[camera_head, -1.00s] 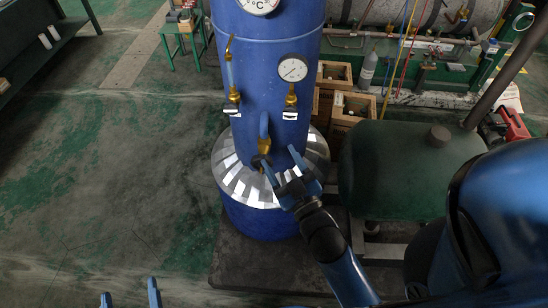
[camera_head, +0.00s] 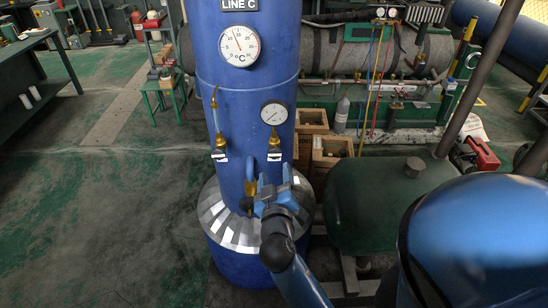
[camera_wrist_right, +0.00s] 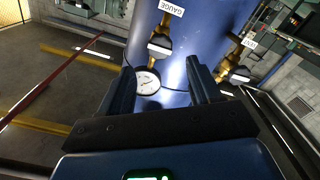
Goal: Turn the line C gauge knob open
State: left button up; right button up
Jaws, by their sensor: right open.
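The blue column marked LINE C (camera_head: 238,90) stands in the middle of the head view. A round white gauge (camera_head: 274,113) sits on its front, above a brass valve with the gauge knob (camera_head: 275,149) and a small white label. In the right wrist view the knob (camera_wrist_right: 160,45) shows between the GAUGE label (camera_wrist_right: 172,7) and the gauge dial (camera_wrist_right: 147,82). My right gripper (camera_head: 275,178) is open and empty, below the knob in the head view. Its fingers (camera_wrist_right: 160,68) frame the dial in the wrist view and hold nothing. My left gripper is out of view.
A second brass valve (camera_head: 220,143) with a sight tube is left of the gauge. A lower brass fitting (camera_head: 250,187) is close to my right gripper. A thermometer dial (camera_head: 238,46) is above. A green tank (camera_head: 375,205) stands to the right. The floor at left is clear.

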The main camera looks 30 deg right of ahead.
aim_at(275, 155)
jog(key=p+x, duration=0.2)
jog(key=x, duration=0.5)
jog(key=shift+w+d, duration=0.1)
jog(key=shift+w, duration=0.05)
jog(key=shift+c, duration=1.4)
jog(key=c, duration=0.8)
jog(key=shift+o, duration=0.2)
jog(key=shift+r+n+p, duration=0.1)
jog(key=shift+n+p, duration=0.9)
jog(key=shift+n, duration=0.1)
jog(key=shift+n+p, duration=0.4)
jog(key=shift+n, duration=0.7)
